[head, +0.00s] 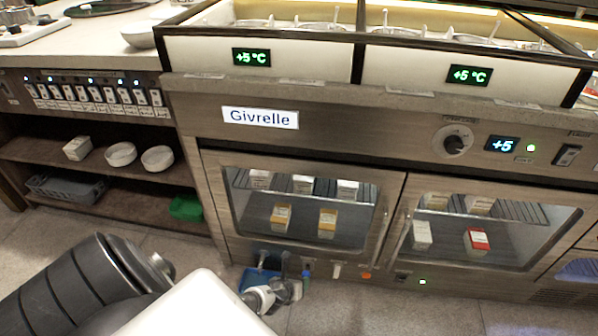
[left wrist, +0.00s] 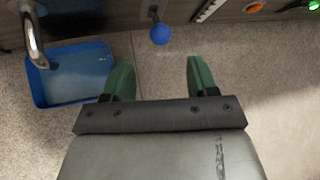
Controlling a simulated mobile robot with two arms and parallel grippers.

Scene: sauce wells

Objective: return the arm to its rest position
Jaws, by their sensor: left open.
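My left gripper (left wrist: 161,78) shows in the left wrist view with two green fingers spread apart and nothing between them. It points down over the grey speckled floor (left wrist: 165,95), in front of the lower edge of the counter. In the head view my left arm reaches in from the bottom left, low before the refrigerated counter (head: 300,165); the fingers are hard to make out there. My right gripper is in neither view.
A blue tray (left wrist: 72,92) lies on the floor left of my left fingers, under a curved metal pipe (left wrist: 33,38). A blue ball-shaped knob (left wrist: 160,34) is ahead of them. Open shelves (head: 110,180) stand at the left. Floor right of the fingers is clear.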

